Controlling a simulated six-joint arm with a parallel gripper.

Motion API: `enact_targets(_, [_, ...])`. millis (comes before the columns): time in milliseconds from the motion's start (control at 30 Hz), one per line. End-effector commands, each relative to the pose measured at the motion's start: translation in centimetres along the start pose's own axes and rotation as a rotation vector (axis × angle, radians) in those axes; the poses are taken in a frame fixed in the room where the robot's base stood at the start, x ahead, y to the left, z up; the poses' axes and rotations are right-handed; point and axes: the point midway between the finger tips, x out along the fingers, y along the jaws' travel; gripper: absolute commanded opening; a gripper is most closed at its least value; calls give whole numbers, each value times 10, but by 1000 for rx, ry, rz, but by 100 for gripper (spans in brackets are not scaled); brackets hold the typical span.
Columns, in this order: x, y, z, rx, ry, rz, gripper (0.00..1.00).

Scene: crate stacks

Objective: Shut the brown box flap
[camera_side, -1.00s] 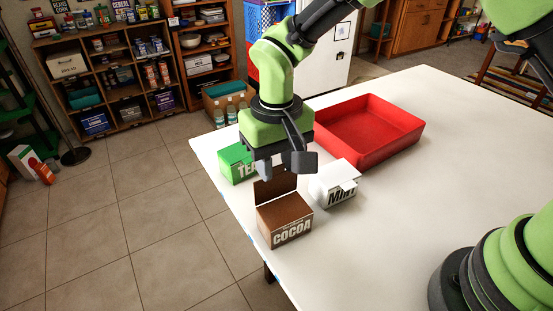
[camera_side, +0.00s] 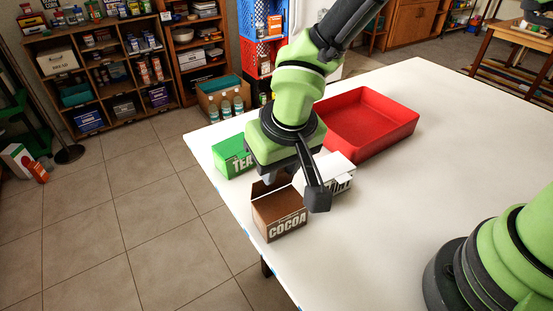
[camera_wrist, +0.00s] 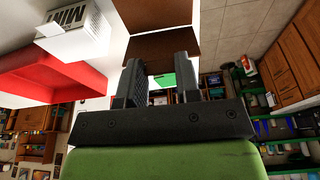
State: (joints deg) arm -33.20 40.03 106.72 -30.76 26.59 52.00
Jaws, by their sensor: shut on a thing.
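The brown COCOA box (camera_side: 290,226) stands on the white table near its left edge, its top open. Its brown flap (camera_side: 263,187) stands up at the back of the box, partly hidden by my gripper (camera_side: 294,188). In the wrist view, the flap (camera_wrist: 165,45) lies at the tips of my gripper (camera_wrist: 160,64). The fingers stand apart, one towards each side edge of the flap, and are shut on it. The exact contact is hard to see.
A green TEA box (camera_side: 232,158) stands behind. A white MINT box (camera_side: 338,174) is close on the right, partly hidden by a finger. A red tray (camera_side: 385,140) lies further back.

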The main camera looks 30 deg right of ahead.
Motion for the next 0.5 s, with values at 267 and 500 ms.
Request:
enact_targets(267, [0, 0, 0, 2, 0, -1, 40])
enact_targets(500, [0, 0, 0, 2, -1, 0, 57])
